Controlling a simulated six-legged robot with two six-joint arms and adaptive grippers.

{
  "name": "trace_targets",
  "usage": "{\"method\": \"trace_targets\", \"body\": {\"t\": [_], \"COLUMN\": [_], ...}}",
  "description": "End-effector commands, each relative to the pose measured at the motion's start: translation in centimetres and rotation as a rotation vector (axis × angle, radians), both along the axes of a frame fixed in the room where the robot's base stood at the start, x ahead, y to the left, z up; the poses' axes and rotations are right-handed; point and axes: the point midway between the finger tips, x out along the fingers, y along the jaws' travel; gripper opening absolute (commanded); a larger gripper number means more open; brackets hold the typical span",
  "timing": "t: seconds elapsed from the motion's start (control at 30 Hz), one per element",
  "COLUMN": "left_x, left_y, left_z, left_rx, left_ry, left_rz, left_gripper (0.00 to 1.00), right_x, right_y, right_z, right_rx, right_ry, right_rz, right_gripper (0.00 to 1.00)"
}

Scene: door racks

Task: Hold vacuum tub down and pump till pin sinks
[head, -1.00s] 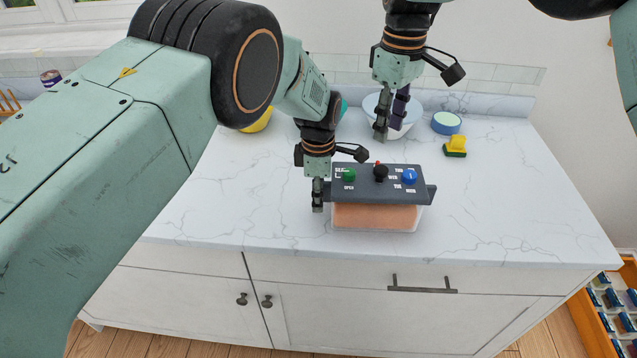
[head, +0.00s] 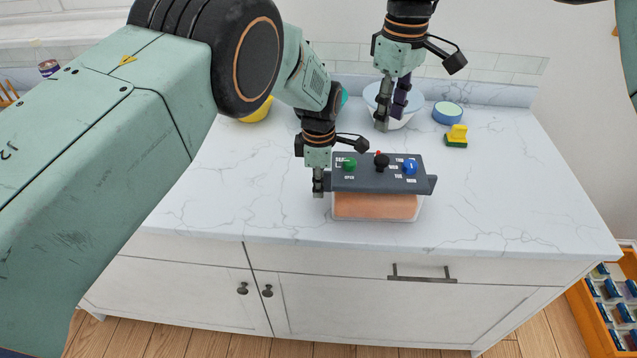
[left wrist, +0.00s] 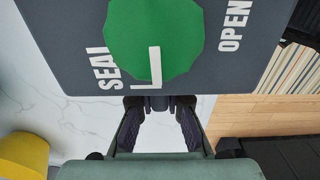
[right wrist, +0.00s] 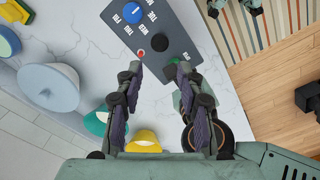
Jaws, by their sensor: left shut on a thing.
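The vacuum tub (head: 375,207) is a clear box with orange contents under a dark grey lid (head: 345,183), on the counter near its front edge. The lid carries a green SEAL/OPEN knob (head: 348,164), a black pump knob (head: 381,161) and a blue dial (head: 410,167). A small red pin (right wrist: 141,53) shows beside the black knob; its height is hard to tell. My left gripper (head: 318,185) is shut on the lid's left end, next to the green knob (left wrist: 155,35). My right gripper (head: 391,112) is open and empty, pointing down above and behind the tub.
A pale blue and white bowl (head: 414,103) stands behind my right gripper. A yellow bowl (head: 258,110) sits behind my left arm. The counter right of the tub is clear.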

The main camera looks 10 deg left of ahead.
Motion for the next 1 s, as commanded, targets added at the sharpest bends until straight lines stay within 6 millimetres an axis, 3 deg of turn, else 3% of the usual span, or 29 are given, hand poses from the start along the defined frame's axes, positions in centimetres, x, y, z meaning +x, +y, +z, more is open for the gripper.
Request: {"method": "trace_targets", "body": {"t": [0.27, 0.47, 0.7, 1.0], "left_x": [-0.1, -0.1, -0.1, -0.2], "left_y": [0.0, 0.0, 0.0, 0.0], "left_z": [-0.1, -0.2, -0.2, -0.2], "left_rx": [-0.001, -0.001, 0.000, 0.000], "left_ry": [0.001, 0.002, 0.003, 0.004], "left_rz": [0.000, 0.000, 0.000, 0.000], "left_gripper": [0.00, 0.00, 0.00, 0.00], "right_x": [0.0, 0.2, -1.6, -1.0], "right_y": [0.0, -0.9, -0.9, -0.4], "right_z": [0.0, 1.1, -0.8, -2.8], "right_rx": [0.000, 0.014, 0.263, 0.396], "right_ry": [0.000, -0.009, -0.021, -0.184], "right_rz": [0.000, -0.023, -0.060, 0.039], "right_gripper": [0.38, 0.49, 0.49, 0.49]}}
